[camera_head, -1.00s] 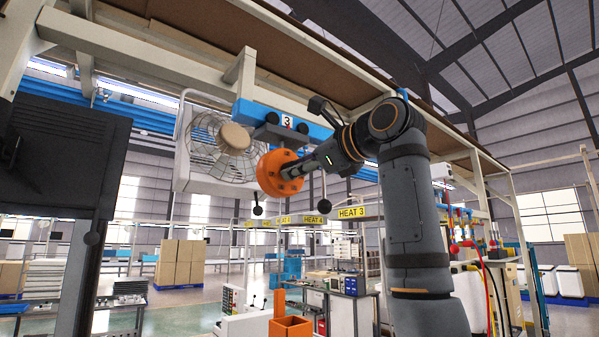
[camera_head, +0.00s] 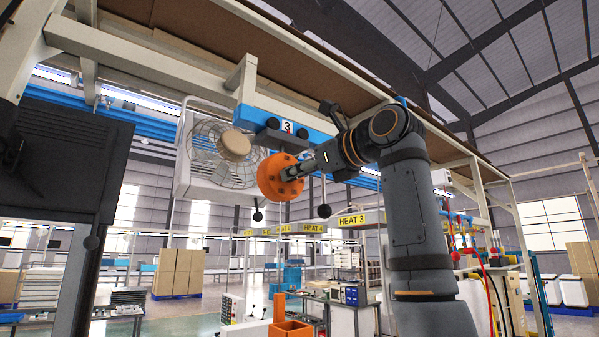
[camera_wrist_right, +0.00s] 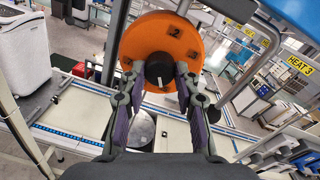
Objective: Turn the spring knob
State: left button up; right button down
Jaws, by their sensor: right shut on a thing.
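The spring knob appears as an orange round disc (camera_head: 272,177) below the blue beam with the sign "3". It also shows in the right wrist view (camera_wrist_right: 190,48), with a black hub (camera_wrist_right: 158,68) in its middle. My right gripper (camera_head: 291,174) comes to it from the right. In the right wrist view my right gripper (camera_wrist_right: 158,84) has one finger on each side of the black hub and is shut on it. The far face of the knob is hidden there. My left gripper is not in view.
The blue beam (camera_head: 250,115) hangs close above the knob. A fan (camera_head: 200,165) and a tan round disc (camera_head: 234,146) are to its left. Black ball-ended levers (camera_head: 324,211) hang below. A brown overhead shelf (camera_head: 310,62) runs above my arm.

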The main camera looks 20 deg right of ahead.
jog(key=c, duration=1)
grip_release()
jog(key=shift+w, duration=0.1)
jog(key=v, duration=1.2)
jog(key=shift+d+f, duration=0.1)
